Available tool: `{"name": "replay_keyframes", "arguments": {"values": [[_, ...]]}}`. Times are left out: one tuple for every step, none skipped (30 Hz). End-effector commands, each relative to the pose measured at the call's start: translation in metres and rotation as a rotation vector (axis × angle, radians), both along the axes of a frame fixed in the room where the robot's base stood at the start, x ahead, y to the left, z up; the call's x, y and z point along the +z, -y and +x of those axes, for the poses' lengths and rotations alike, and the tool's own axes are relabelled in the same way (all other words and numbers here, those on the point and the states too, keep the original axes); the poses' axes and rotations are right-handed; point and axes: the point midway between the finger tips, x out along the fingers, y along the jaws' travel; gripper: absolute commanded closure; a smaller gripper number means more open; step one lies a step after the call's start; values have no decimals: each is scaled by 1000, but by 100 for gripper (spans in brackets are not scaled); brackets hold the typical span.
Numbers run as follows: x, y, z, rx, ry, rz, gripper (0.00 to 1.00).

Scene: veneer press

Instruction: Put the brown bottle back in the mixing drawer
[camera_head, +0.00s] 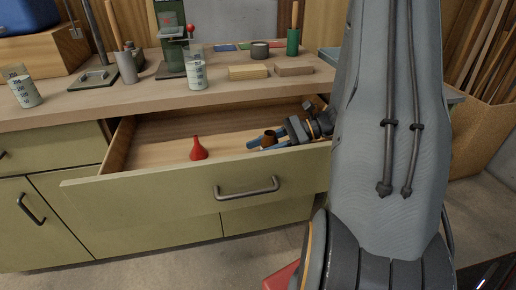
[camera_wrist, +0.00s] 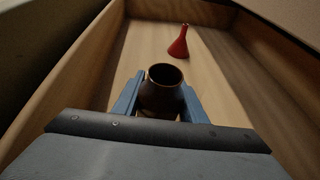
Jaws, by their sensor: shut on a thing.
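The brown bottle (camera_wrist: 162,92) is upright between the two blue fingers of my gripper (camera_wrist: 160,102), its round open mouth facing the wrist camera. In the head view the brown bottle (camera_head: 269,137) shows between the fingers of my gripper (camera_head: 264,140), inside the open mixing drawer (camera_head: 128,147). In the wrist view the drawer's wooden walls (camera_wrist: 85,60) surround it. The bottle's base is mostly hidden, so I cannot tell whether it touches the drawer floor.
A red funnel (camera_head: 198,149) stands in the drawer, left of the bottle; it also shows in the wrist view (camera_wrist: 179,42). The worktop above holds beakers (camera_head: 195,72), wooden blocks (camera_head: 248,72) and a green stand (camera_head: 172,40).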

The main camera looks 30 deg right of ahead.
Motion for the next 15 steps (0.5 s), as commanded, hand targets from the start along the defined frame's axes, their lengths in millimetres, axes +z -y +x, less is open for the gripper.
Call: {"name": "replay_keyframes", "arguments": {"values": [[-1, 0, 0, 0, 0, 0, 59], [-1, 0, 0, 0, 0, 0, 54], [-1, 0, 0, 0, 0, 0, 47], [-1, 0, 0, 0, 0, 0, 43], [-1, 0, 0, 0, 0, 0, 43], [0, 0, 0, 0, 0, 0, 43], [0, 0, 0, 0, 0, 0, 43], [0, 0, 0, 0, 0, 0, 43], [0, 0, 0, 0, 0, 0, 43], [0, 0, 0, 0, 0, 0, 43], [0, 0, 0, 0, 0, 0, 43], [0, 0, 0, 0, 0, 0, 43], [1, 0, 0, 0, 0, 0, 43], [2, 0, 0, 0, 1, 0, 43], [4, 1, 0, -1, 1, 0, 43]]}}
